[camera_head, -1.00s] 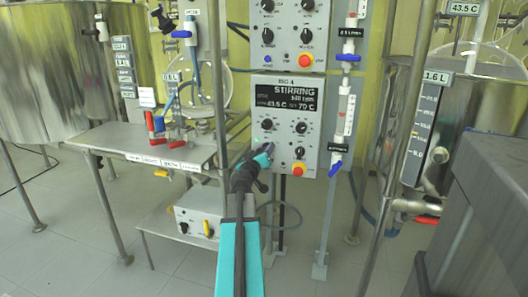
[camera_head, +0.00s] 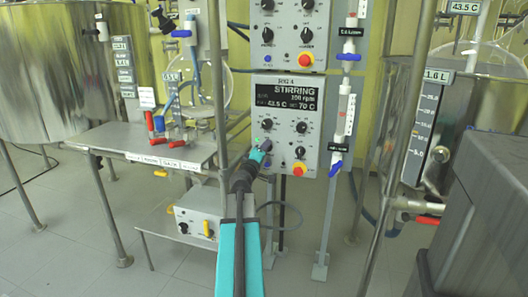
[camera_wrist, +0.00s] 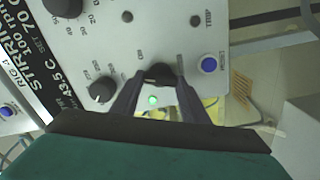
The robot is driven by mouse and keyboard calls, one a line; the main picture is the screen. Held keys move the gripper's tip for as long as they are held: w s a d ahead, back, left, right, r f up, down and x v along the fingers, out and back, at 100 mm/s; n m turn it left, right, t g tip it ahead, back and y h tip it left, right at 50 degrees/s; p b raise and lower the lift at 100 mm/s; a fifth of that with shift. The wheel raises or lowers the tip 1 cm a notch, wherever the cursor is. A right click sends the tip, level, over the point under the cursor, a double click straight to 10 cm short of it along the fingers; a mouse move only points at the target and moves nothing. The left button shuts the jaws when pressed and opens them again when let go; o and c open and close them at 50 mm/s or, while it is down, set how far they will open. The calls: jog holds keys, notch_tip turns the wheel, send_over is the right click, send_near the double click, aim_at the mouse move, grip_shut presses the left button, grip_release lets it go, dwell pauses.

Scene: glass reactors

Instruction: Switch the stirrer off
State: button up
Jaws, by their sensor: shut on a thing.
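The grey RIG 4 control box (camera_head: 312,135) hangs on the panel. Its display (camera_head: 288,96) reads STIRRING, with 100 rpm, 43.5 C and set 70 C. My gripper (camera_head: 264,148) is at the box's lower left. In the wrist view my gripper (camera_wrist: 160,72) has its two fingers on either side of a small black knob (camera_wrist: 160,77) and is shut on it. A green light (camera_wrist: 152,100) glows between the fingers. The fingers partly hide the knob and its markings.
A blue button (camera_wrist: 208,64) and a black dial (camera_wrist: 102,90) sit close to my fingers. A red button (camera_head: 299,168) is at the box's lower right. A second control box (camera_head: 290,35) hangs above. A metal shelf (camera_head: 125,135) stands left.

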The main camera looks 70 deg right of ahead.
jog(key=n, duration=0.4)
jog(key=shift+p, duration=0.4)
jog(key=shift+n, duration=0.3)
jog(key=o, duration=1.1)
jog(key=shift+c, duration=0.2)
jog(key=shift+a, duration=0.2)
